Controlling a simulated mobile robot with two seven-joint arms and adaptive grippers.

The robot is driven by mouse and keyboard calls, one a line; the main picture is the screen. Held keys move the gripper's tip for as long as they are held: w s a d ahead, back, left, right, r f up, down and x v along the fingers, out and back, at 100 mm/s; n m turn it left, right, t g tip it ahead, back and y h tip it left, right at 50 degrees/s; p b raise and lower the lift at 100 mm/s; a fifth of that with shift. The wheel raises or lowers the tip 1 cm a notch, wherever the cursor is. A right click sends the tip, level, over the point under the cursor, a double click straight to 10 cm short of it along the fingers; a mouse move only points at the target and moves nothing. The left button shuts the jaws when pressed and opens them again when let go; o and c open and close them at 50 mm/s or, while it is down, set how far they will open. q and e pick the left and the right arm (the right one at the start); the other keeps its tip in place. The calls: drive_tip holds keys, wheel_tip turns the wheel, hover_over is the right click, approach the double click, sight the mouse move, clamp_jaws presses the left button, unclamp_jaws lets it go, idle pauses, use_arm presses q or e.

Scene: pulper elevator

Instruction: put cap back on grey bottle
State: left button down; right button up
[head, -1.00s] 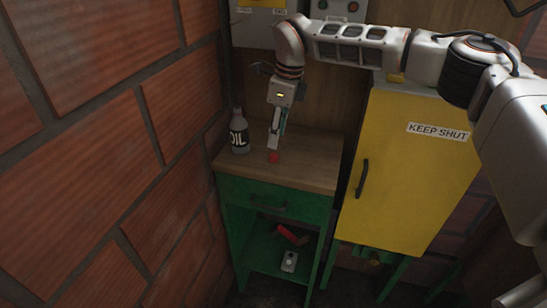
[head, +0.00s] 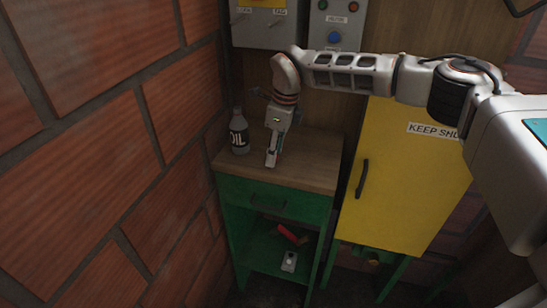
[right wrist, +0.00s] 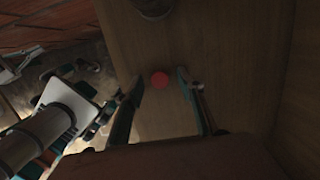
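The grey bottle (head: 239,134) labelled OIL stands upright, without a cap, at the left back of the wooden cabinet top (head: 313,172). A dark round shape at the top of the right wrist view may be its base. The red cap (right wrist: 159,79) lies on the wood; in the head view my right gripper hides it. My right gripper (head: 271,161) points down at the wood, right of the bottle. In the right wrist view its two fingers (right wrist: 160,83) are apart, with the cap between or just beyond their tips. My left gripper is not in view.
A brick wall (head: 100,150) rises close on the left. A yellow cabinet (head: 405,180) marked KEEP SHUT stands on the right. Grey control boxes (head: 335,38) hang behind. The green cabinet's open shelf holds a red object (head: 291,235) and a small grey box (head: 289,261).

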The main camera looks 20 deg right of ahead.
drive_tip(key=c, duration=0.8)
drive_tip(key=shift+o, duration=0.2)
wheel_tip(320, 180, up, 10)
idle(0.4)
